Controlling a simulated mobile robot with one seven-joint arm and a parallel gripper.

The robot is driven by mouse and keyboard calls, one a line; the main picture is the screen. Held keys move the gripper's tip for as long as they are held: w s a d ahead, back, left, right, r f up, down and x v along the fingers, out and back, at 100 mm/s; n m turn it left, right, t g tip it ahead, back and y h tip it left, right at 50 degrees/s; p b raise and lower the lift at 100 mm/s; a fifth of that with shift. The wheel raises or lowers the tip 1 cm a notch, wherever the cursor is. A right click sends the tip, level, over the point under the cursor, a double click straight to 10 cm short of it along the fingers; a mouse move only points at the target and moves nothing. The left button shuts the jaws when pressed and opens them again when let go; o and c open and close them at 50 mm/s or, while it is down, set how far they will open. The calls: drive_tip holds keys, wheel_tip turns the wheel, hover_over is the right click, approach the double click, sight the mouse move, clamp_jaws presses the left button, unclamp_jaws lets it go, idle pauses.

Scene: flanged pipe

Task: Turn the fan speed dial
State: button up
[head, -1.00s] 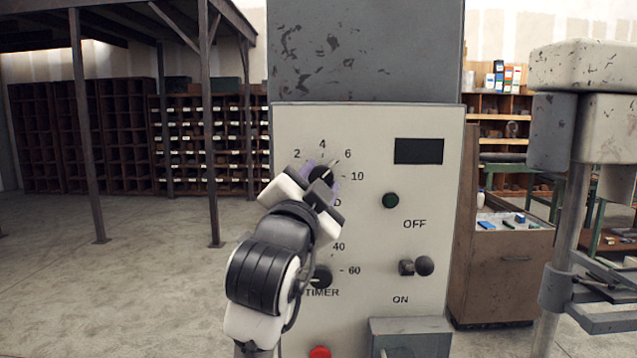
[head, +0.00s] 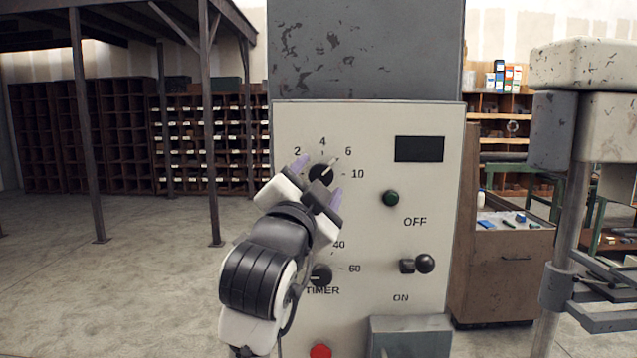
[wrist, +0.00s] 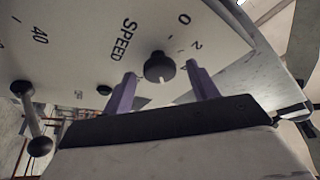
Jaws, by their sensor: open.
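The fan speed dial (head: 321,173) is a round black knob with a pale pointer, high on the beige control panel. Its pointer is turned up and right, toward the 6. In the wrist view the dial (wrist: 159,68) shows beside the word SPEED, between my two purple fingertips, with a gap on each side. My gripper (head: 318,181) is open and empty, tilted in front of the dial's lower part, and hides the lettering below it. The wrist view cannot tell how deep the fingertips reach around the knob.
Below on the panel are the timer dial (head: 320,275), partly behind my wrist, and a red button (head: 320,351). To the right are a green button (head: 391,198), a dark display (head: 419,149) and an ON/OFF lever (head: 424,263). A grey box (head: 411,336) juts out at the bottom.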

drive_tip(key=b+v, duration=0.3)
drive_tip(key=v, duration=0.9)
drive_tip(key=shift+s+a, duration=0.15)
drive_tip(key=shift+s, duration=0.2)
drive_tip(key=shift+a, duration=0.1)
